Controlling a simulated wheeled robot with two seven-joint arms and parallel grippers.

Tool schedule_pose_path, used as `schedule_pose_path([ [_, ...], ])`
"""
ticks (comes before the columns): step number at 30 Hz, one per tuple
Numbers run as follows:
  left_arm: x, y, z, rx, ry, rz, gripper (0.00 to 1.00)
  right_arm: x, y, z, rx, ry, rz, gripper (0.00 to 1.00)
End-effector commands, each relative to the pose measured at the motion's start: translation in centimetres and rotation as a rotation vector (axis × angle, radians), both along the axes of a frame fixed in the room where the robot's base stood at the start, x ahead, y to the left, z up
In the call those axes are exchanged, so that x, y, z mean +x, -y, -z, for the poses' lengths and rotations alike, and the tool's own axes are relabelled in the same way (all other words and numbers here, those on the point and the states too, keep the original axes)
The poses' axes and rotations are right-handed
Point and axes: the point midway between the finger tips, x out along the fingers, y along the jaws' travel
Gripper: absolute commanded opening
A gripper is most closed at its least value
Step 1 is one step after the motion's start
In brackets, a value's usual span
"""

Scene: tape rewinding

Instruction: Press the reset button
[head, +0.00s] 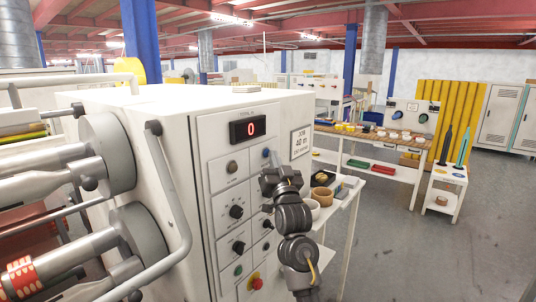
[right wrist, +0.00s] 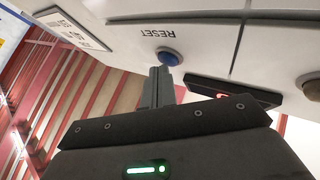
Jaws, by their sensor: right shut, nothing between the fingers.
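The blue reset button (head: 266,152) is on the upper right of the white machine's front panel. It also shows in the right wrist view (right wrist: 168,57), beside the upside-down RESET label. My right gripper (head: 272,168) is in front of the panel, just below the button in the head view. Its fingers (right wrist: 160,75) are shut and empty, and their tips overlap the button's edge in the right wrist view. I cannot tell whether they touch it. The red digit display (head: 249,129) reads 0. My left gripper is not in view.
The panel also has black knobs (head: 236,212), a green button (head: 238,270) and a red stop button (head: 256,283). A JOB 40 m sign (head: 301,143) is on the machine's side. A small shelf with bowls (head: 322,196) stands right of my arm.

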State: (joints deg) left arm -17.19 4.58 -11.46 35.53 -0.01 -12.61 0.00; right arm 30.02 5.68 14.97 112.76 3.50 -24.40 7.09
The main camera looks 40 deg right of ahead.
Motion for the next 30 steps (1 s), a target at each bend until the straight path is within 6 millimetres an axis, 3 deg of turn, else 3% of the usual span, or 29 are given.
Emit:
schedule_pose_path([
  [19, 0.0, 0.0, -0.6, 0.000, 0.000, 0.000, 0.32, -1.5, 0.5, 0.0, 0.000, -0.001, 0.001, 0.00],
  [30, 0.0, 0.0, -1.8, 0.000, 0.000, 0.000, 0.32, -4.9, 1.5, 0.0, -0.002, -0.002, 0.001, 0.00],
])
